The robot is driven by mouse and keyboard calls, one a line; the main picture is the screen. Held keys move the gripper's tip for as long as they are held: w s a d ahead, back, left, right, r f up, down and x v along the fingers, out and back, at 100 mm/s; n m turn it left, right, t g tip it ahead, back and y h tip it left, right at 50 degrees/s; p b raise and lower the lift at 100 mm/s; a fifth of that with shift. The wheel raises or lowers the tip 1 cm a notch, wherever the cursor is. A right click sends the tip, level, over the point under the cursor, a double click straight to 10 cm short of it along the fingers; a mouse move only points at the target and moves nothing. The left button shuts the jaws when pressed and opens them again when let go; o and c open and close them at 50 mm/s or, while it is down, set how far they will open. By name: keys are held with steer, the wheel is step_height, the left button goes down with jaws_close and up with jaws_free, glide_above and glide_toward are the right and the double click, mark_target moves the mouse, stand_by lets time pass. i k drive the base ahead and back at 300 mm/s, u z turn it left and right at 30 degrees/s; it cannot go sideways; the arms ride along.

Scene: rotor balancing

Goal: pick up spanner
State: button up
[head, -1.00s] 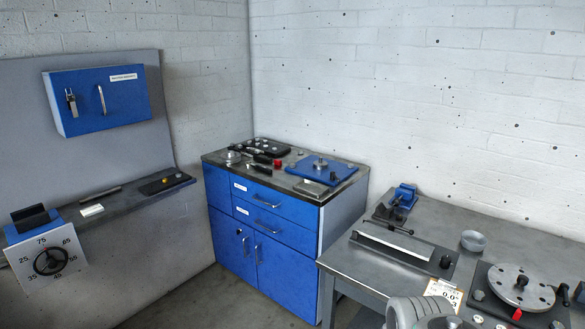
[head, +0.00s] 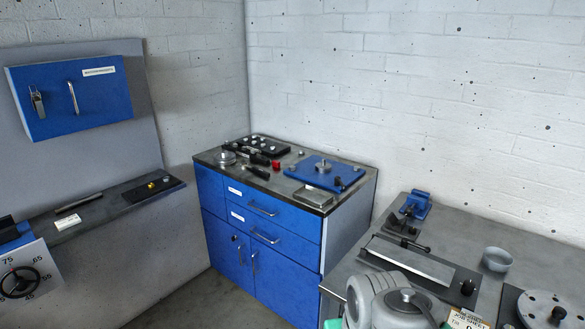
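I cannot make out the spanner for certain. On the blue cabinet's dark top (head: 290,199), a dark-handled tool (head: 257,172) lies near the front edge, and a dark tool with a red end (head: 264,161) lies just behind it. They are too small to tell what they are. A dark bar (head: 402,242) lies on the grey bench at the right. My grey arm shows at the bottom right, in front of the bench. My gripper is outside the picture.
The cabinet top also holds a blue plate (head: 337,171), a black tray (head: 262,145) and a round metal piece (head: 227,158). The grey bench (head: 455,243) carries a blue vise (head: 417,204) and a grey bowl (head: 497,259). Floor shows left of the cabinet.

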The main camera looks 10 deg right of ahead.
mark_target(262, 173)
steer(key=u, duration=0.4)
steer(key=i, duration=0.65)
steer(key=u, duration=0.8)
steer(key=i, duration=2.3)
steer(key=z, duration=0.5)
